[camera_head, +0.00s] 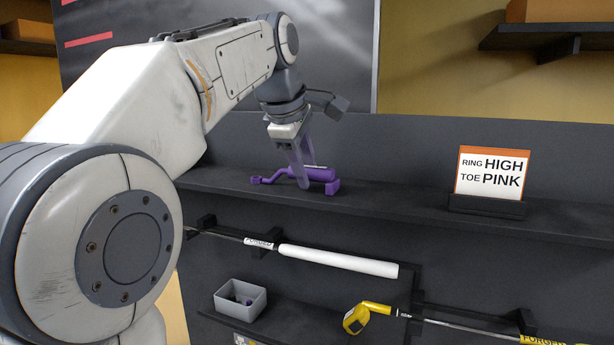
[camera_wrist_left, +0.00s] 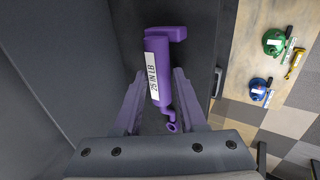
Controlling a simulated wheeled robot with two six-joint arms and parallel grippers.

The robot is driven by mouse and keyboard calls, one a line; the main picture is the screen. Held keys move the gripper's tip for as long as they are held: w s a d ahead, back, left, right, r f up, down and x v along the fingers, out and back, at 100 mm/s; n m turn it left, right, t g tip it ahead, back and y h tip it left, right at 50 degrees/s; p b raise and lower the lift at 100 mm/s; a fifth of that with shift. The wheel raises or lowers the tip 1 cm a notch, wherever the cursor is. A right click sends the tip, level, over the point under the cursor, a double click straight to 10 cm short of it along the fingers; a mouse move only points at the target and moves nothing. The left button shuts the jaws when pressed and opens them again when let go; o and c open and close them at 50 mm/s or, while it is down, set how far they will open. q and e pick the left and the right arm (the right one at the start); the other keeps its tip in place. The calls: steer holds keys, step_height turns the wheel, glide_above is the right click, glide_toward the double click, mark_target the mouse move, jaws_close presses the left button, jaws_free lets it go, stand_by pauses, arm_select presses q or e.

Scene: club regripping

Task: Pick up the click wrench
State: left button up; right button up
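The click wrench (camera_head: 322,174) is purple and lies on the upper dark shelf in the head view. In the left wrist view the wrench (camera_wrist_left: 158,72) carries a white label reading "25 IN LB", with a thick foot at one end and a small ring at the other. My left gripper (camera_head: 306,184) reaches down to it from above. In the left wrist view its two fingers (camera_wrist_left: 158,88) stand on either side of the wrench body, open, with narrow gaps visible. My right gripper is in neither view.
A sign (camera_head: 492,174) reading "RING HIGH TOE PINK" stands on the shelf (camera_head: 400,200) to the right. Below are a white-gripped club (camera_head: 338,260), a grey bin (camera_head: 240,300) and a yellow club head (camera_head: 356,318). Green (camera_wrist_left: 275,42) and blue (camera_wrist_left: 260,89) tools show at right.

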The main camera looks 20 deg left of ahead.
arm_select(q)
jaws_close()
steer(key=shift+r, duration=0.1)
steer(key=shift+r, duration=0.75)
steer(key=r, duration=0.2)
steer(key=d+r, duration=0.1)
steer(key=shift+s, duration=0.4)
steer(key=s+d+r, duration=0.6)
steer(key=s+d, duration=0.1)
steer(key=shift+s+d+r, duration=0.15)
steer(key=shift+s, duration=0.15)
steer(key=shift+c, duration=0.6)
jaws_free()
jaws_close()
